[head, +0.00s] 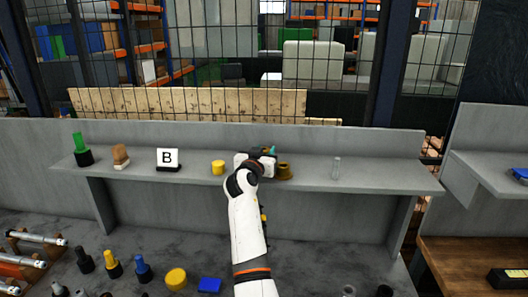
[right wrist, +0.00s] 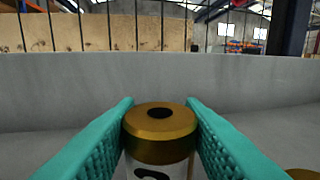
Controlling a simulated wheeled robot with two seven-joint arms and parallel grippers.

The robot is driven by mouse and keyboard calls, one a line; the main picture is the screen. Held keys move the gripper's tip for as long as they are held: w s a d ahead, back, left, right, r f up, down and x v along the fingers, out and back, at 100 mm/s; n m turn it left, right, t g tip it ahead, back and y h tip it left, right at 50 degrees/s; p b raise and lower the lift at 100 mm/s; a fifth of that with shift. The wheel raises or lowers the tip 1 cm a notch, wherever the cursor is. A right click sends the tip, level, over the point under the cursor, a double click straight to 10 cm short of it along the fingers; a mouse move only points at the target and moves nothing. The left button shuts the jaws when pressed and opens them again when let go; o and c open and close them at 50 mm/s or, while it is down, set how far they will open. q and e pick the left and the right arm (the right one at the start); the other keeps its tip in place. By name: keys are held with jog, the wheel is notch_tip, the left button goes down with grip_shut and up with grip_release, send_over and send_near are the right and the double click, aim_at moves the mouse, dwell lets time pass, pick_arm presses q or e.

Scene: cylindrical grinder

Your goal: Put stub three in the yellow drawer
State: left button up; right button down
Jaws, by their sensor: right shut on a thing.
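My right gripper (head: 270,151) is over the grey shelf, its arm reaching up from the bottom of the head view. In the right wrist view its teal fingers (right wrist: 160,125) are shut on a stub (right wrist: 161,135) with a gold top, a dark centre hole and a white label. Only the top of a black digit shows on the label, so I cannot read it for sure. The arm and gripper hide the stub in the head view. I see no yellow drawer in either view. My left gripper is not in view.
The shelf (head: 310,178) holds a yellow cylinder (head: 218,167), a gold-brown round part (head: 284,171), a clear glass piece (head: 336,168) and a "B" sign (head: 168,159). A grey back panel (head: 360,141) stands behind. Several coloured parts stand on the lower bench.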

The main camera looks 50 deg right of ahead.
jog(key=c, duration=0.9)
grip_release()
jog(key=shift+s+a, duration=0.1)
jog(key=shift+c, duration=0.2)
